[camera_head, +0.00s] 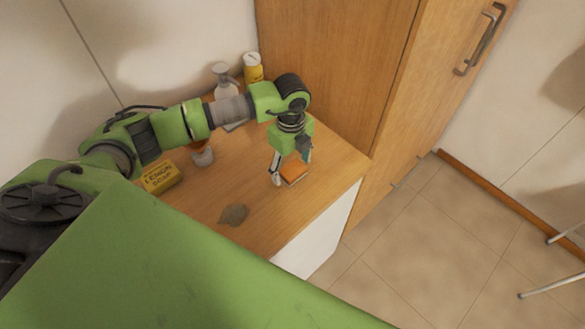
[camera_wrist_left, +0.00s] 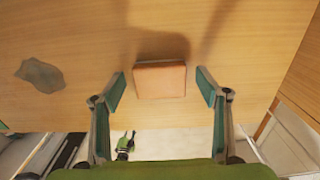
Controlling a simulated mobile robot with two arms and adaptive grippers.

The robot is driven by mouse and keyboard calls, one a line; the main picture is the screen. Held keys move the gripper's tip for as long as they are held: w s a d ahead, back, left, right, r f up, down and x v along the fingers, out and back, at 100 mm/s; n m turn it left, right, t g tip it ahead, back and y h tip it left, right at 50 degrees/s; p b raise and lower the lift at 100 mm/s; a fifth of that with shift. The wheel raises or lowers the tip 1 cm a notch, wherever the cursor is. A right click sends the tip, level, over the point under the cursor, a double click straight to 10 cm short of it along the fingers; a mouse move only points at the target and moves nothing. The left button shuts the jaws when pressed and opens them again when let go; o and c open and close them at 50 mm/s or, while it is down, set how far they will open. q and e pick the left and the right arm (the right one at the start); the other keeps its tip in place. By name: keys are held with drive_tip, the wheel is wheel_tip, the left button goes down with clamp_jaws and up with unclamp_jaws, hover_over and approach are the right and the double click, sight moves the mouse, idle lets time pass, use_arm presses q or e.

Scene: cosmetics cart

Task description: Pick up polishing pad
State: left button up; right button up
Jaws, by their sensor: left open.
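The polishing pad (camera_head: 295,174) looks like a small orange-brown block with a paler lower side. It lies flat on the wooden top near its right front edge. In the left wrist view the pad (camera_wrist_left: 160,79) sits upper centre. My left gripper (camera_head: 291,169) points down over the pad. In the wrist view the left gripper (camera_wrist_left: 162,88) is open, with one finger on each side of the pad and a visible gap on both sides. I cannot tell the exact height of the fingertips over the top. My right gripper is not in view.
A yellow lemon soap box (camera_head: 161,177), a small orange-and-white container (camera_head: 202,154), a pump bottle (camera_head: 224,82) and a yellow bottle (camera_head: 253,68) stand on the wooden top (camera_head: 331,168). A grey stain (camera_head: 234,215) lies left of the pad. A tall wooden cabinet (camera_head: 335,60) rises behind.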

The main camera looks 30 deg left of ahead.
sight(292, 168)
use_arm(q)
drive_tip(key=shift+c, duration=0.4)
drive_tip(key=shift+d, duration=0.1)
drive_tip(key=c, duration=1.1)
drive_tip(key=shift+c, duration=0.2)
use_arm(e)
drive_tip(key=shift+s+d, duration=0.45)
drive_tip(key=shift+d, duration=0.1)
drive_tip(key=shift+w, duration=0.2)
